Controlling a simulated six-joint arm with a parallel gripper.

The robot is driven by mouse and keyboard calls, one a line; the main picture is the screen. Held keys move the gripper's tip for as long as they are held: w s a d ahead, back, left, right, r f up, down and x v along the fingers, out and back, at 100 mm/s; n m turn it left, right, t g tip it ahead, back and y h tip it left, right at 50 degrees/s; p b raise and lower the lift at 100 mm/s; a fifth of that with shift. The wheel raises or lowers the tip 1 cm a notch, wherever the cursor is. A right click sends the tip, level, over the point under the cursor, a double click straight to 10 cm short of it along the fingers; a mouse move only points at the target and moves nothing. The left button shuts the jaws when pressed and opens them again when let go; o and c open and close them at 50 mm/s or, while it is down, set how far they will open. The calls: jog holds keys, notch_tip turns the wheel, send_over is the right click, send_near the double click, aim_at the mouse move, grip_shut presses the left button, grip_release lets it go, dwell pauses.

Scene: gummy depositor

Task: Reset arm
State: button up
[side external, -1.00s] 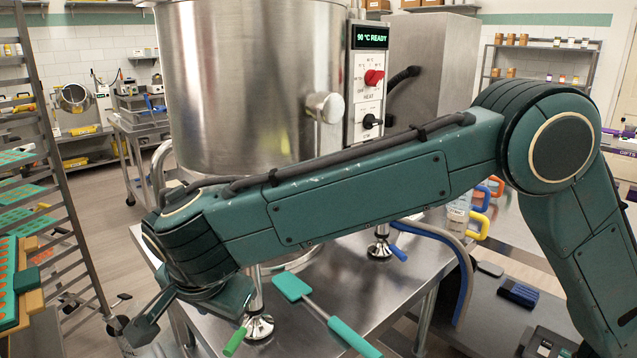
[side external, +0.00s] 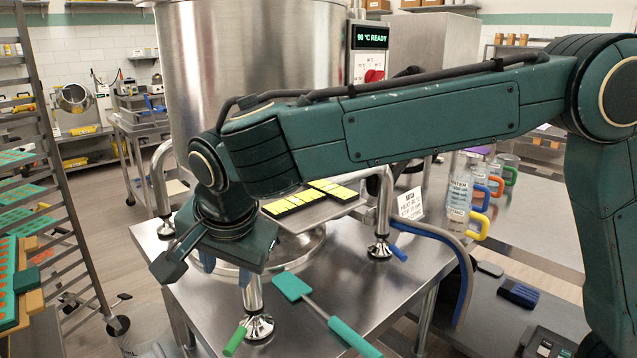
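My gripper (side external: 205,265) hangs at the end of my green arm, over the left part of the steel table (side external: 330,290). One dark finger sticks out at its left; the other is partly hidden by the gripper body, so its opening is unclear. No object shows clearly in it. It is in front of the large steel kettle (side external: 250,60) and above the table's front left corner. A teal-bladed spatula (side external: 315,310) lies on the table to its right.
A kettle leg with a green-handled tool (side external: 235,340) by its foot stands below the gripper. Measuring jugs (side external: 468,190) stand at the right, and a rack (side external: 70,180) stands at the left.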

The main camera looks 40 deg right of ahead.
jog(key=s+d+r+n+t+y, duration=0.2)
jog(key=d+r, duration=0.3)
jog(key=r, duration=0.4)
jog(key=s+d+n, duration=0.2)
jog(key=s+d, duration=0.2)
jog(key=d, duration=0.5)
jog(key=s+d+f+n, duration=0.3)
jog(key=s+d+f, duration=0.1)
jog(key=s+d, duration=0.3)
jog(key=s+d+f+n+g, duration=0.1)
jog(key=s+d+f+n, duration=0.2)
jog(key=s+d, duration=0.4)
jog(key=s+n, duration=0.1)
jog(key=s, duration=0.4)
jog(key=shift+s+d+f+h, duration=0.25)
jog(key=shift+d+f+h, duration=0.1)
jog(key=shift+f+h, duration=0.05)
dwell(0.3)
